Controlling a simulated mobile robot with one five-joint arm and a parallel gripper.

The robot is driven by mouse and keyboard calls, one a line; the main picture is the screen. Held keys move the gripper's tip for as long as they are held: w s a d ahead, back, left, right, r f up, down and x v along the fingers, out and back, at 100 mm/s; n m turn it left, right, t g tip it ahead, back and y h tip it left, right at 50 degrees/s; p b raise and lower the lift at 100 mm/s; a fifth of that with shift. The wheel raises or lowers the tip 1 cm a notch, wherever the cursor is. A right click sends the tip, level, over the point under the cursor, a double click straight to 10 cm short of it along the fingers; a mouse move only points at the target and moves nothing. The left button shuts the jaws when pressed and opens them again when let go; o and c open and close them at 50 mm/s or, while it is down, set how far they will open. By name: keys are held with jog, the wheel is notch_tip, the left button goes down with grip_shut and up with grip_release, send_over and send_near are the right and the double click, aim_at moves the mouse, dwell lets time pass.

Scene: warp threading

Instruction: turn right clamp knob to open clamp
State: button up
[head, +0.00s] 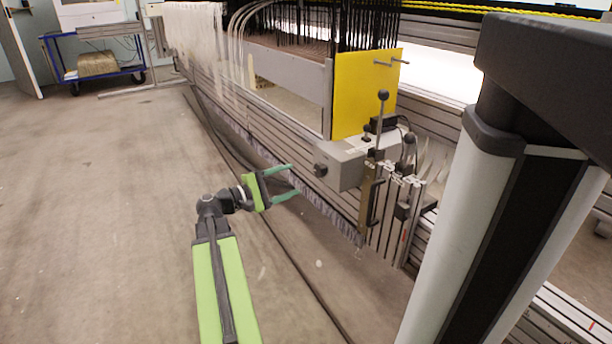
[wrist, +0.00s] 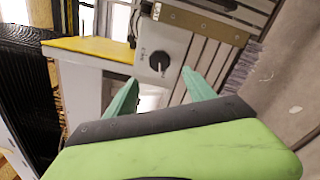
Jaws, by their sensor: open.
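The black clamp knob (head: 321,170) sticks out of the left face of a grey clamp housing (head: 345,168), below a yellow panel. In the wrist view the round dark knob (wrist: 159,62) sits on the pale housing face (wrist: 172,42). My gripper (head: 294,180) is open and empty, its green fingers pointing at the knob from the left. In the wrist view the fingertips (wrist: 160,76) appear on either side of the knob and just short of it. I see no contact.
The yellow panel (head: 365,95) stands above the housing. Levers with black ball ends (head: 383,95) and a metal bracket (head: 370,200) are to the right of the knob. White threads (head: 195,30) hang at the back left. The floor (head: 110,200) on the left is clear.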

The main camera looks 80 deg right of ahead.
jog(key=v, duration=0.8)
